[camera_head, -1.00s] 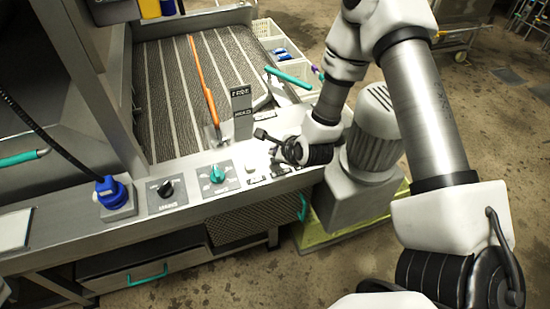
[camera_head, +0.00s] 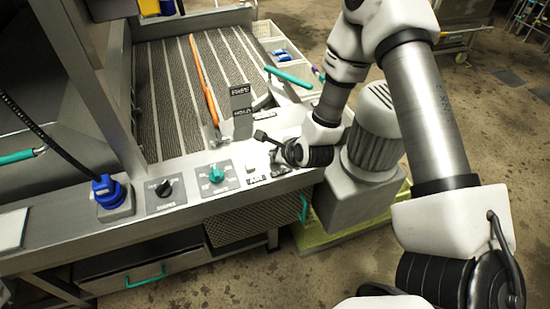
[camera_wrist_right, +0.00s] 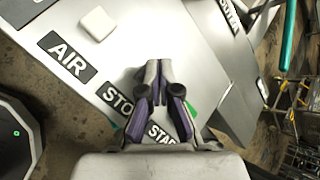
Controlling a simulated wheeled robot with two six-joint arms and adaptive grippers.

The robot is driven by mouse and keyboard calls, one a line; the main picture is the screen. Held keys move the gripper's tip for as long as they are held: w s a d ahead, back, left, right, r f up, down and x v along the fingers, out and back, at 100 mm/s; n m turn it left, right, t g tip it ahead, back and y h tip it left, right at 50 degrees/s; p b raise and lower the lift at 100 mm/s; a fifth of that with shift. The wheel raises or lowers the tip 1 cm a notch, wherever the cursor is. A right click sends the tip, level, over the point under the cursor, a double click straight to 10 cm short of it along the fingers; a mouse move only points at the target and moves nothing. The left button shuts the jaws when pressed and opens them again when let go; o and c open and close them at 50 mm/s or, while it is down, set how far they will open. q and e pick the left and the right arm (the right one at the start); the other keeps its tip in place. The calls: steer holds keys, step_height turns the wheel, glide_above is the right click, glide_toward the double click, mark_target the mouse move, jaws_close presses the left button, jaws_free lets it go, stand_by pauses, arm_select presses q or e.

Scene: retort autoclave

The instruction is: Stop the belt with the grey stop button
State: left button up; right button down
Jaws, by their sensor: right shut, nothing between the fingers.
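My right gripper (camera_head: 274,156) is shut and empty, low over the right end of the control panel (camera_head: 130,226). In the right wrist view its closed fingertips (camera_wrist_right: 158,66) point at the pale panel, beside the STOP label (camera_wrist_right: 118,102) and the START label (camera_wrist_right: 162,134). I cannot make out the grey stop button; the fingers cover the panel above those labels. I cannot tell whether the tips touch anything. A bit of green (camera_wrist_right: 191,110) shows behind the right finger. The belt (camera_head: 165,95) lies behind the panel. My left gripper is not in view.
A white square button (camera_wrist_right: 97,23) sits above the AIR label (camera_wrist_right: 67,57). A teal knob (camera_head: 216,174), a black knob (camera_head: 164,187) and a blue plug (camera_head: 106,190) line the panel further left. An orange-handled tool (camera_head: 204,80) lies on the belt. A grey motor (camera_head: 376,130) stands right.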

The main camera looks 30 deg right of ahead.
steer(key=shift+f+b, duration=0.35)
steer(key=shift+b, duration=0.05)
stand_by(0.6)
steer(key=shift+r+p, duration=0.55)
steer(key=shift+r, duration=0.4)
steer(key=shift+r+p, duration=1.7)
steer(key=shift+r, duration=0.9)
steer(key=shift+f, duration=0.1)
